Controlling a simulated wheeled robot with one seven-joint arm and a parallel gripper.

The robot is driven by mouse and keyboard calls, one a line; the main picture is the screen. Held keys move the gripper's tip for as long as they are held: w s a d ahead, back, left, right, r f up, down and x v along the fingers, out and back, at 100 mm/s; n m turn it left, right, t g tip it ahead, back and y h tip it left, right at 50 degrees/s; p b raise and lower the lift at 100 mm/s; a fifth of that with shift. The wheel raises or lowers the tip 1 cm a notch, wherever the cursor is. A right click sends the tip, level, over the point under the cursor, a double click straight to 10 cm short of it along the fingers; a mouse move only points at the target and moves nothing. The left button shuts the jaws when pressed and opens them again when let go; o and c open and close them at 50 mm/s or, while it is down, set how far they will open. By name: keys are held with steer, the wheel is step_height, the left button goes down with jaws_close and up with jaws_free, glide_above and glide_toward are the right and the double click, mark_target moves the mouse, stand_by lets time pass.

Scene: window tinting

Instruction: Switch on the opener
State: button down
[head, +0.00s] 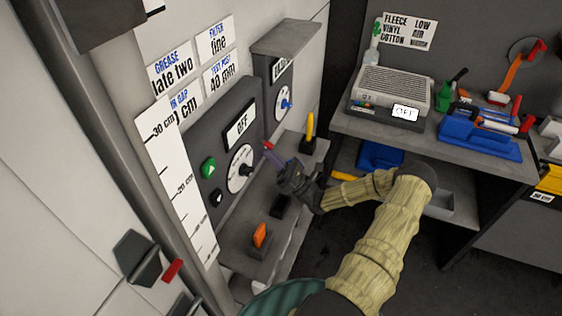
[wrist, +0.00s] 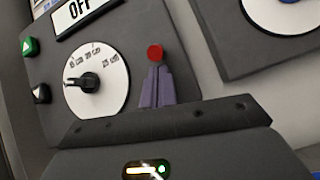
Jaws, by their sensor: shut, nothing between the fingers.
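A dark grey control panel (head: 228,150) stands on the left wall, with a display (head: 240,124) reading OFF. It carries a green up-arrow button (head: 208,167), a black button (head: 217,197) and a white dial (head: 241,168) with a black knob. No label in view names the opener. In the wrist view the OFF display (wrist: 80,12) and the dial (wrist: 96,84) are at upper left. My gripper (wrist: 156,80) is shut and empty, its purple-grey fingers together. A red round knob (wrist: 155,52) shows right at the fingertips; I cannot tell whether they touch it.
A second panel with a blue-knobbed dial (head: 283,103) stands to the right. An orange block (head: 260,235) and a yellow-handled tool (head: 309,130) stand on the ledge below. A workbench (head: 350,125) at the right holds a grey device (head: 392,92) and blue trays.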

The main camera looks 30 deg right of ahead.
steer(key=shift+r+p, duration=0.2)
steer(key=shift+p, duration=0.15)
steer(key=shift+d+g, duration=0.2)
steer(key=shift+g, duration=0.1)
steer(key=shift+a+p, duration=0.1)
steer(key=shift+p, duration=0.25)
steer(key=shift+s+r+h, duration=0.1)
steer(key=shift+s+h, duration=0.05)
steer(key=shift+h, duration=0.15)
steer(key=shift+p, duration=0.4)
